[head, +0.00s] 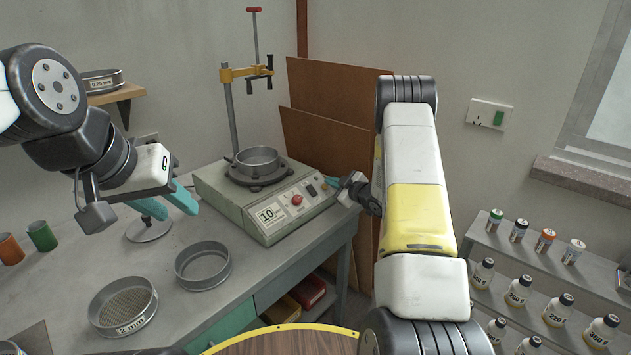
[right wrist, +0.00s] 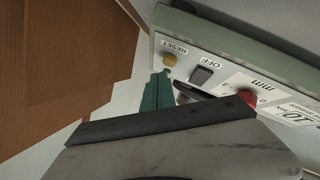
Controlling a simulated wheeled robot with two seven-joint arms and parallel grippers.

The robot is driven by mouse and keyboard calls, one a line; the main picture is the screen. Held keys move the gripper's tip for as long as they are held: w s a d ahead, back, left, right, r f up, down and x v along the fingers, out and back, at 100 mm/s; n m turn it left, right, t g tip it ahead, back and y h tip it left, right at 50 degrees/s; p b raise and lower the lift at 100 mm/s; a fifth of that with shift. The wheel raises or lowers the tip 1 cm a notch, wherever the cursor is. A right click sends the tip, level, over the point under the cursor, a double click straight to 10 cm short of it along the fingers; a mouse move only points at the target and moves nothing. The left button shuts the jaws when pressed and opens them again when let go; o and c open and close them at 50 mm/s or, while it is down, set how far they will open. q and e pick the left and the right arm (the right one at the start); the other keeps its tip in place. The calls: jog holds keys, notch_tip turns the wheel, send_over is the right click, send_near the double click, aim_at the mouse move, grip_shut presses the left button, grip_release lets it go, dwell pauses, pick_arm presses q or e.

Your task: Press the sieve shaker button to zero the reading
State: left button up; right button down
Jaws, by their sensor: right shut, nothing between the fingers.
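The sieve shaker (head: 235,205) is a pale grey-green box on the bench with a metal sieve (head: 257,160) on top. Its sloping panel has a red knob (head: 297,199) and a dark switch (head: 312,190). In the right wrist view a yellow button (right wrist: 169,60) sits under the RESET label, beside the OFF switch (right wrist: 201,75). My right gripper (head: 332,182) is shut and empty at the panel's right end. Its teal fingertips (right wrist: 163,76) are just below the yellow button; I cannot tell whether they touch it. My left gripper (head: 178,208) is open and empty, left of the shaker.
Two loose sieves (head: 123,305) (head: 203,265) lie on the bench in front of the shaker. A clamp stand (head: 232,115) rises behind it. Brown boards (head: 325,140) lean on the wall close to my right arm. Bottles stand on a rack (head: 480,235) at right.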

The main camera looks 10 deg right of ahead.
jog(key=shift+f, duration=0.1)
jog(key=shift+w+a+f, duration=0.15)
jog(key=shift+w+f, duration=0.05)
jog(key=shift+f, duration=0.05)
dwell(0.3)
jog(key=shift+w+a+f, duration=0.1)
jog(key=shift+w+f, duration=0.05)
jog(key=shift+f, duration=0.2)
dwell(0.6)
jog(key=shift+r, duration=0.1)
jog(key=shift+s+d+r, duration=0.25)
jog(key=shift+s+r, duration=0.1)
jog(key=shift+r, duration=0.25)
jog(key=shift+s+d+r, duration=0.25)
jog(key=shift+s+r, duration=0.1)
jog(key=shift+r, duration=0.35)
jog(key=shift+s+d+r, duration=0.3)
jog(key=shift+s+r, duration=0.05)
jog(key=shift+r, duration=0.4)
jog(key=shift+s+d+r, duration=0.25)
jog(key=shift+s+r, duration=0.1)
jog(key=shift+r, duration=0.35)
